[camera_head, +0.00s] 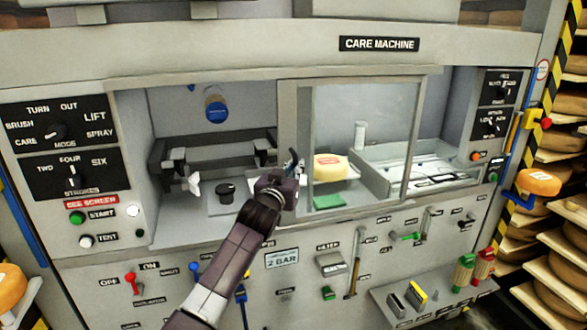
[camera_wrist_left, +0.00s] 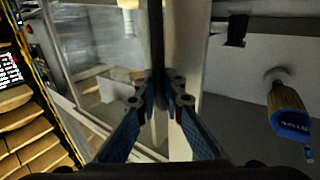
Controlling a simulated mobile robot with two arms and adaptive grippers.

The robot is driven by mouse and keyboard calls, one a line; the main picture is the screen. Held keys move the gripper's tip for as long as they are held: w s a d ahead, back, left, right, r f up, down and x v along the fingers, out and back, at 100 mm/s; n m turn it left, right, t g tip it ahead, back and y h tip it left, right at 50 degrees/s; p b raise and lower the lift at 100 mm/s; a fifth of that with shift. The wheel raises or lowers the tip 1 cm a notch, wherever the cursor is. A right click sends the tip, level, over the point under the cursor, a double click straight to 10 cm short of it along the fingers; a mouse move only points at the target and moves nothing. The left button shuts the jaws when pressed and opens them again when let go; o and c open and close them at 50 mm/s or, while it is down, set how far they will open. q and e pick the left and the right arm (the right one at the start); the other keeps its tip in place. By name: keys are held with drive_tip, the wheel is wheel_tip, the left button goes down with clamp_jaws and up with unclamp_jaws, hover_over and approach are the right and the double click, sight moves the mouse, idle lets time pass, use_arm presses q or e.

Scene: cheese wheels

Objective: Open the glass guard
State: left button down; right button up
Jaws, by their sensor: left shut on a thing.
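The glass guard (camera_head: 385,120) is a clear pane in a pale frame at the middle of the care machine's opening. The bay to its left is uncovered. My left gripper (camera_head: 293,166) is at the guard's left frame edge. In the left wrist view, my left gripper's blue fingers (camera_wrist_left: 160,92) are closed around a dark upright handle bar (camera_wrist_left: 158,40) beside the pale frame (camera_wrist_left: 185,60). A yellow cheese wheel with a red label (camera_head: 330,168) shows behind the glass. My right gripper is not in view.
A black knob (camera_head: 225,192) and a blue-capped cylinder (camera_head: 215,106) are in the left bay. A green block (camera_head: 329,201) lies below the cheese. Levers and switches cover the front panel below. Cheese shelves (camera_head: 550,250) stand at the right.

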use_arm(q)
drive_tip(key=c, duration=2.3)
unclamp_jaws()
drive_tip(key=shift+v, duration=6)
drive_tip(key=s+a+f+n+g+y, duration=0.1)
drive_tip(key=s+a+f+g+y, duration=0.2)
drive_tip(key=f, duration=1.7)
drive_tip(key=s+a+f+g, duration=0.3)
drive_tip(key=s+a+f, duration=0.15)
drive_tip(key=f, duration=1.55)
drive_tip(key=s+a+f+g+y, duration=0.1)
drive_tip(key=s+a+f+g, duration=0.15)
drive_tip(key=s+f, duration=0.65)
drive_tip(key=s+a+f+g, duration=0.1)
drive_tip(key=s+a+f, duration=0.2)
drive_tip(key=s+f, duration=0.55)
drive_tip(key=s+a+f+g, duration=0.2)
drive_tip(key=s+f, duration=0.4)
drive_tip(key=s, duration=0.7)
drive_tip(key=s+a+f+g+y, duration=0.1)
drive_tip(key=s+f, duration=0.6)
drive_tip(key=s, duration=0.7)
drive_tip(key=s+a+f+g, duration=0.3)
drive_tip(key=s+a+f, duration=0.2)
drive_tip(key=s, duration=0.8)
drive_tip(key=shift+s+f+g+y, duration=0.2)
drive_tip(key=shift+f+g+y, duration=0.15)
drive_tip(key=shift+f, duration=0.6)
